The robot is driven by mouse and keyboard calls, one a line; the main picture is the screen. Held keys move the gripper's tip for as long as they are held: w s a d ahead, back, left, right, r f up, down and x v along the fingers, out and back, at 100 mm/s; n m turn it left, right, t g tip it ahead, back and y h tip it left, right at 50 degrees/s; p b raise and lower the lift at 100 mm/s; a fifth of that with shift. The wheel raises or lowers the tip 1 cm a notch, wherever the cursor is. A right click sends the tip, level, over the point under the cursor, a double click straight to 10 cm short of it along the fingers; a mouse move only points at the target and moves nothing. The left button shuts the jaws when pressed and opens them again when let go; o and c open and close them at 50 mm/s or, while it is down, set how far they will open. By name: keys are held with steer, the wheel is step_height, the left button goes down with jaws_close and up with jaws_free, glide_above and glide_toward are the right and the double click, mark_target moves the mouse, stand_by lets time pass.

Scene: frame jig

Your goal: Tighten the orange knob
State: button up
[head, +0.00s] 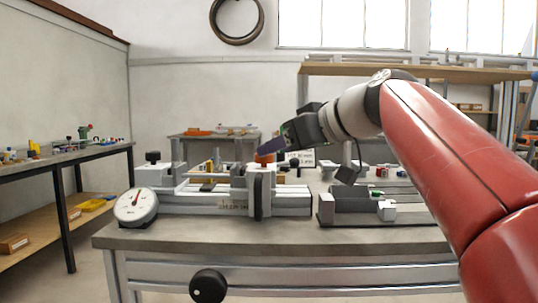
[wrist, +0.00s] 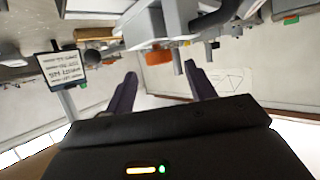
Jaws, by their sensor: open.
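The orange knob (head: 264,158) sits on top of the grey frame jig (head: 210,200) in the head view, behind the black upright handle. In the wrist view the orange knob (wrist: 158,57) is ahead of the fingertips, between their lines. My gripper (wrist: 157,75) is open and empty, its two dark fingers apart. In the head view my gripper (head: 268,148) comes in from the upper right, tilted down, with a fingertip close to the knob. I cannot tell whether it touches.
A round dial gauge (head: 136,206) is at the jig's left end. A black knob (head: 208,286) is on the bench front. A second grey fixture (head: 362,206) stands to the right. A small printed sign (wrist: 62,67) shows left of my gripper in the wrist view.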

mark_target(264, 160)
steer(key=shift+x, duration=1.9)
steer(key=c, duration=0.9)
steer(key=shift+c, duration=0.3)
